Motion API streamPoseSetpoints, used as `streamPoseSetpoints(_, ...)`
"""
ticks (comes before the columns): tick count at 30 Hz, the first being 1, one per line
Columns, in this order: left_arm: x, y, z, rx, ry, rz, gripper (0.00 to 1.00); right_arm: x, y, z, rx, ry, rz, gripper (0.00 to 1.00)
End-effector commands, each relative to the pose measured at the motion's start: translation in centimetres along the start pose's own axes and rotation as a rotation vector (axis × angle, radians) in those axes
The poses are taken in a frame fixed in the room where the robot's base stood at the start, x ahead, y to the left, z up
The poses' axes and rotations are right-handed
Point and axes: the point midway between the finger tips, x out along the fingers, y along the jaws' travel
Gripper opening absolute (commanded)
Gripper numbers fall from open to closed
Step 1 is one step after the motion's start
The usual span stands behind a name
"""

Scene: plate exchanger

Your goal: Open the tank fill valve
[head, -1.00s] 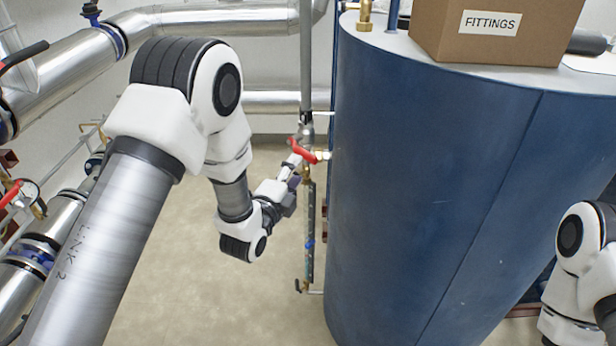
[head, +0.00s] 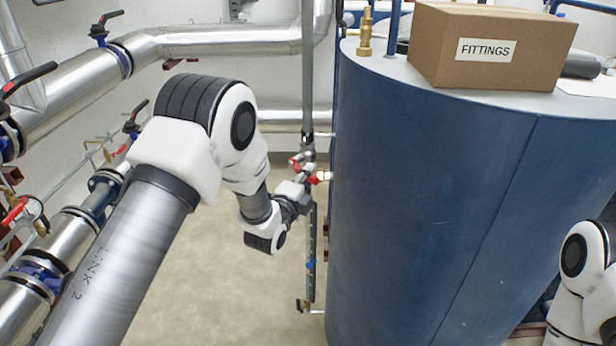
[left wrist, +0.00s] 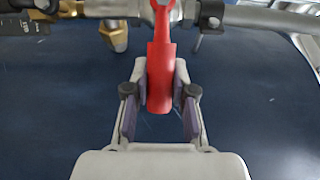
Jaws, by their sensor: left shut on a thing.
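The tank fill valve's red lever handle (left wrist: 160,75) shows up close in the left wrist view, lying between both fingers. In the head view, red parts of the handle (head: 313,180) show at the valve beside the blue tank (head: 430,200). My left gripper (head: 303,177) is at the valve; in the left wrist view its fingers (left wrist: 160,92) are shut on the handle. The gripper hides part of the handle in the head view. Only links of my right arm show at the lower right; its gripper is out of view.
A cardboard box marked FITTINGS (head: 490,48) and a brass fitting (head: 365,32) stand on the tank top. A vertical pipe (head: 308,80) rises above the valve. The floor (head: 210,290) is clear.

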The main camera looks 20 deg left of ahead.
Motion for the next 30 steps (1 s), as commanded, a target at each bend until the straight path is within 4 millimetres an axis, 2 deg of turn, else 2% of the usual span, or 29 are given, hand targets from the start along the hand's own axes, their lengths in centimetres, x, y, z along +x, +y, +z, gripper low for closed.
streamPoseSetpoints(8,0.0,-0.5,0.0,-0.033,-0.001,0.013,0.00,-0.5,0.0,0.0,0.000,0.000,0.000,0.40)
streamPoseSetpoints(14,0.0,-1.3,0.1,-0.119,-0.001,0.049,0.00,-1.6,0.0,0.0,0.000,0.000,0.000,0.40)
streamPoseSetpoints(30,0.6,-4.9,1.3,-0.559,-0.001,0.228,0.00,-6.0,0.0,0.0,0.000,0.000,0.000,0.40)
